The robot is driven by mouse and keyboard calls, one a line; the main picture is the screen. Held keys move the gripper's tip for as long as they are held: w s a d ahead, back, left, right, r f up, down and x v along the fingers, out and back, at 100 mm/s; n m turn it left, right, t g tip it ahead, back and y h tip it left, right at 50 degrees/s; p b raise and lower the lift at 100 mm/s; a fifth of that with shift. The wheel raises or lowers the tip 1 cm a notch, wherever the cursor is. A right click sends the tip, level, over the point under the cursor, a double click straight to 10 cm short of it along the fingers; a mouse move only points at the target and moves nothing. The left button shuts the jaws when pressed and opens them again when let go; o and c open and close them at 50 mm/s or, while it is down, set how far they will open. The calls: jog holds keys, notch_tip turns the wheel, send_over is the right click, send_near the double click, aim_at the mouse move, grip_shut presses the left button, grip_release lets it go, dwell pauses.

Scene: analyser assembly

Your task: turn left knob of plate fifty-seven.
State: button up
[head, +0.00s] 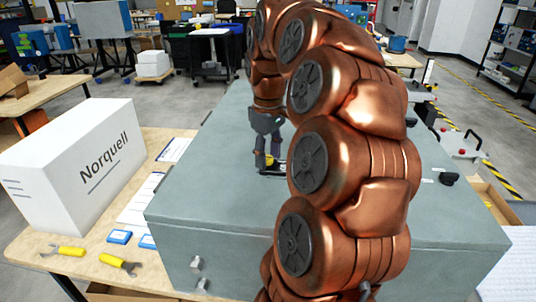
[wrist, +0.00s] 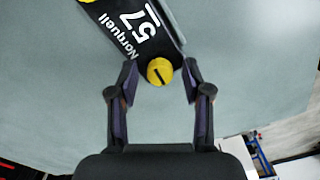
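Plate fifty-seven (wrist: 140,30) is black with white "57" and "Norquell" lettering, and shows upside down and slanted in the wrist view. A round yellow knob (wrist: 159,72) with a dark line across it sits at the plate's lower end. Another yellow part (wrist: 86,1) is cut off by the top edge. My gripper (wrist: 159,76) is open, with one finger on each side of the lower knob and gaps between. In the head view my gripper (head: 267,168) points down at the cabinet top, and the plate there is mostly hidden behind it and my arm.
The plate lies on a large grey-green cabinet (head: 215,190), whose top is mostly bare around my gripper. A white Norquell box (head: 75,165), papers and yellow-handled tools (head: 118,262) are on the wooden table at left. A black knob (head: 449,179) sits on the cabinet's right side.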

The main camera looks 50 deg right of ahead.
aim_at(268, 157)
jog(key=shift+r, duration=0.2)
jog(key=shift+r, duration=3.55)
